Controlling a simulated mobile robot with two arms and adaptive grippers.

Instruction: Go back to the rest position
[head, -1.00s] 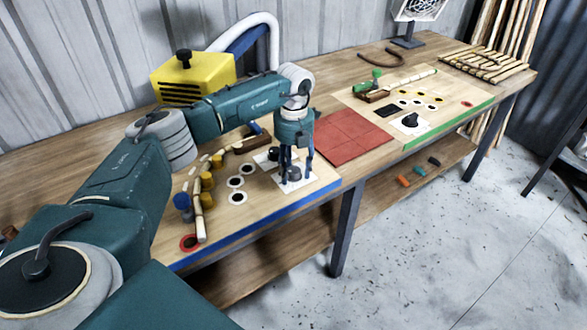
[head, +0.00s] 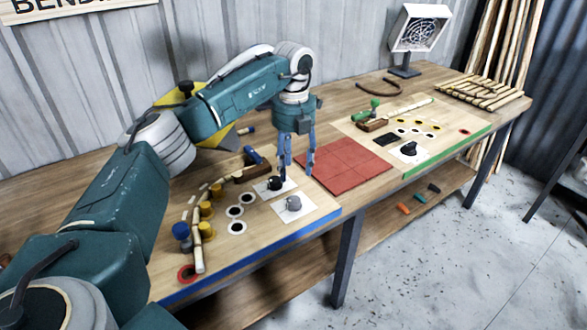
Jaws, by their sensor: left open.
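My left gripper (head: 297,172) hangs pointing down over the workbench, open and empty, its blue fingers apart. It is above the area between the white plates with knobs and the red tiled mat. A black knob (head: 274,184) on a white plate stands just left of its fingertips. A grey knob (head: 293,203) on another white plate stands nearer the front edge, apart from the gripper. My left arm reaches in from the lower left. My right gripper is out of view.
A curved rattan piece (head: 197,232) lies among yellow pegs and a blue peg at left. The red mat (head: 345,164) is flat and clear. A second board (head: 440,115) with a green edge and a fan (head: 417,30) are farther right. A yellow box (head: 215,135) stands behind my arm.

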